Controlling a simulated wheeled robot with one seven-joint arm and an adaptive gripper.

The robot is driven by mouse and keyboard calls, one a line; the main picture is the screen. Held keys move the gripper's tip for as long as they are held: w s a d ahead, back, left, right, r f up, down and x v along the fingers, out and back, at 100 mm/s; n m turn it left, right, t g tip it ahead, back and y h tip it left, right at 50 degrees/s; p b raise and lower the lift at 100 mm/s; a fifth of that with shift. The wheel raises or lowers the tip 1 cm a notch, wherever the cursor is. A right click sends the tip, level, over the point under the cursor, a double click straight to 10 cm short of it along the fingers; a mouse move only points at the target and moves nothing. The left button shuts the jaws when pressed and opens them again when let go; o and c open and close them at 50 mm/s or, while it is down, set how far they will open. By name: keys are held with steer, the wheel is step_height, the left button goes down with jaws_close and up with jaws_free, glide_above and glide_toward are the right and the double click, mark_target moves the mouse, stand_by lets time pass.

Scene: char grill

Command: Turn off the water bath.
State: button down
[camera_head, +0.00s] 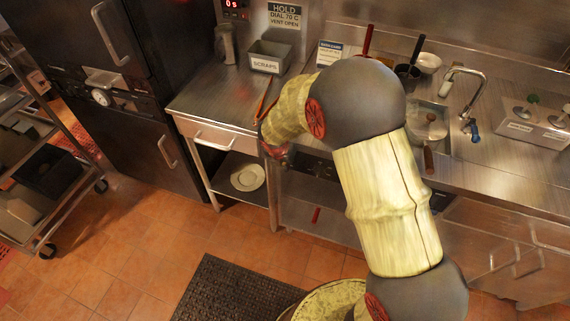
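I cannot tell for certain which unit is the water bath. A steel basin (428,121) is set in the right counter, with a wooden-looking handle in front of it. A dark control strip (318,160) on the counter front is largely hidden by my arm. A small panel with red digits (235,4) is at the top edge. My arm reaches from the bottom right over the counter. My gripper (272,148) is near the right end of the left worktable, beside the counter front. It is dark, small and partly hidden, so its fingers are unclear.
A steel worktable (210,98) holds a scraps bin (269,57) and a metal container (226,44). A wheeled rack (40,215) is at left. Open tiled floor lies between.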

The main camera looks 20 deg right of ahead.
steer(key=shift+w+d+r+p, duration=0.2)
steer(key=shift+w+p, duration=0.1)
steer(key=shift+p, duration=0.25)
steer(key=shift+r+p, duration=0.75)
steer(key=shift+p, duration=0.25)
